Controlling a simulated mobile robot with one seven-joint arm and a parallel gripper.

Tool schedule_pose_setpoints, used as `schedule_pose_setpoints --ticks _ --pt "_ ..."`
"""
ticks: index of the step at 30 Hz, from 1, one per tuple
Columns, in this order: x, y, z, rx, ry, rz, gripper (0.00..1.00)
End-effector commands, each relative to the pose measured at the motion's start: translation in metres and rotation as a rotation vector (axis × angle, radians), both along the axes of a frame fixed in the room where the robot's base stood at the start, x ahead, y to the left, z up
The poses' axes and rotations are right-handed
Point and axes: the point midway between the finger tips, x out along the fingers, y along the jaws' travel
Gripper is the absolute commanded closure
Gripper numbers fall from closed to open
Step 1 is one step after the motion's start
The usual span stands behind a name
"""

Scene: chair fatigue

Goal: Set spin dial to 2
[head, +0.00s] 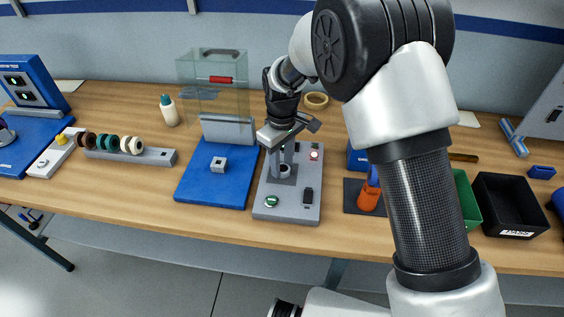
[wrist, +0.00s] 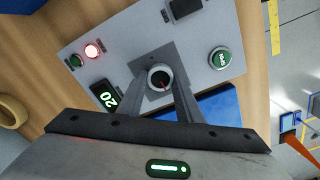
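The dial (wrist: 160,77) is a small round knob with a dark face and a red pointer mark, on a dark square plate of the grey control box (head: 262,209). The dial also shows in the head view (head: 283,169). My gripper (wrist: 162,90) is above the box, pointing down, with its two fingers apart on either side of the dial. I cannot tell whether the fingers touch it. Scale marks around the dial are too small to read.
An orange tool (head: 368,196) and a black bin (head: 509,205) are to the right.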

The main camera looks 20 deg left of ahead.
Motion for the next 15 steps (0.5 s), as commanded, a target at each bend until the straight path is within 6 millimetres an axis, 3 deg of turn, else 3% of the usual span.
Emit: schedule_pose_setpoints --ticks 15 --pt "0.0007 0.0001 0.0001 0.001 0.000 -0.106 0.90"
